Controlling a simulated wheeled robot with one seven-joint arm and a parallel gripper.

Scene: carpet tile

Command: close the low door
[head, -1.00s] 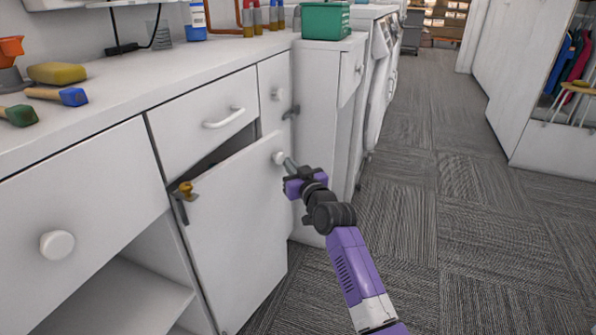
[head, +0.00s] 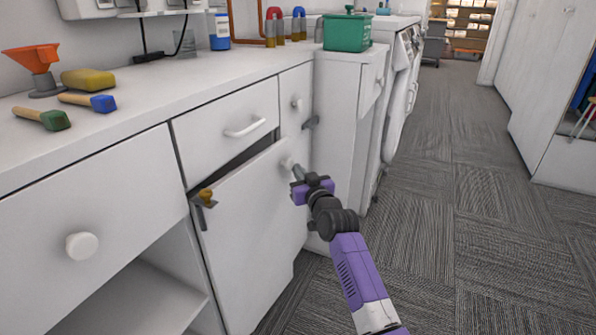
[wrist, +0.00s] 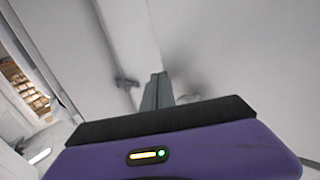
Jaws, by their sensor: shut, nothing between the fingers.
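The low door (head: 250,235) is a white panel under the drawer in the head view. It stands partly open, with a dark gap along its top edge. A round white knob (head: 287,163) sits near its upper right corner. My gripper (head: 298,172) is shut and empty, its fingertips at or very close to the knob; I cannot tell whether they touch. In the wrist view the grey fingers (wrist: 157,92) are together in front of a blurred white surface. A brass-coloured piece on a dark bracket (head: 206,196) is at the door's upper left.
A white drawer (head: 225,125) is shut above the door. An open shelf (head: 135,300) is at lower left. The counter holds a green box (head: 347,32), a yellow sponge (head: 88,79) and tools. Carpet floor (head: 450,230) is clear at right.

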